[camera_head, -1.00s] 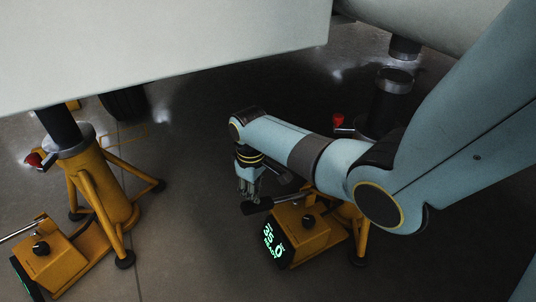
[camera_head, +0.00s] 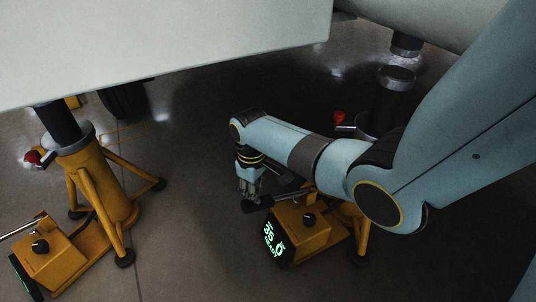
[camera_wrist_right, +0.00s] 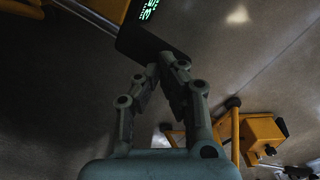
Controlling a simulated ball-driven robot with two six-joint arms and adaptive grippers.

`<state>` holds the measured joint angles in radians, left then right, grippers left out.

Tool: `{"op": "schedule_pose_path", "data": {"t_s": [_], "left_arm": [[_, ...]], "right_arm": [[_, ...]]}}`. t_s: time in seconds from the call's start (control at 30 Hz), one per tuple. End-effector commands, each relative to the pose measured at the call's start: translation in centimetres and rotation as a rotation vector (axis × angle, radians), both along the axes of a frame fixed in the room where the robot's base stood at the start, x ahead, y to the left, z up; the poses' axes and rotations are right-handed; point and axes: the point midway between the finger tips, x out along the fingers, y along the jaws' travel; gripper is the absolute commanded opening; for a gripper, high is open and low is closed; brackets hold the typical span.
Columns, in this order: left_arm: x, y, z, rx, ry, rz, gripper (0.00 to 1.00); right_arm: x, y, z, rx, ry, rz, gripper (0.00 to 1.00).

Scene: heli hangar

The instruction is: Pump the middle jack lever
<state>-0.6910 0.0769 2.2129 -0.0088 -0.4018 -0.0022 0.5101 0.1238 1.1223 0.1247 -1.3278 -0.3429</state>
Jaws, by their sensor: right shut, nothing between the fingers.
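A yellow jack (camera_head: 300,232) stands under my right arm, with a black knob on its box and a green-lit display (camera_head: 274,240) that seems to read 35.0. Its lever ends in a dark grip (camera_head: 259,204) pointing left. My right gripper (camera_head: 250,197) points down at that grip, its fingertips right at or just above it; I cannot tell whether they touch. It is shut and empty. In the right wrist view the fingertips (camera_wrist_right: 166,62) meet just at the edge of a dark shape, probably the lever grip (camera_wrist_right: 146,44), near the green display. My left gripper is out of view.
Another yellow jack (camera_head: 100,190) with its own control box (camera_head: 48,255) stands at the left. A large pale aircraft body (camera_head: 160,45) hangs low overhead. A dark post (camera_head: 390,98) and red knob (camera_head: 339,118) are behind my arm. Floor between the jacks is clear.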

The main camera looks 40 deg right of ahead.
Motion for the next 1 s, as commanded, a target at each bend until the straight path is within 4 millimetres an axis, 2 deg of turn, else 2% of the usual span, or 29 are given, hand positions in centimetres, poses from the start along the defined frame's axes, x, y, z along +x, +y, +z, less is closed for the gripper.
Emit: {"op": "schedule_pose_path", "data": {"t_s": [0.03,0.1,0.83,1.0], "left_arm": [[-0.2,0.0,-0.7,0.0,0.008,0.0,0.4],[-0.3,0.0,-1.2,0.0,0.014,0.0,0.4],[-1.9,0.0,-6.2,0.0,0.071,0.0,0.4],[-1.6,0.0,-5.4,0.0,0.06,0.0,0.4]], "right_arm": [[-0.2,0.0,-1.0,0.0,0.005,0.0,0.0],[-0.2,0.0,-1.7,0.0,0.005,0.0,0.0],[-0.4,0.0,-8.4,-0.001,0.009,0.0,0.0],[-0.2,0.0,-7.4,-0.001,0.004,0.0,0.0]]}}
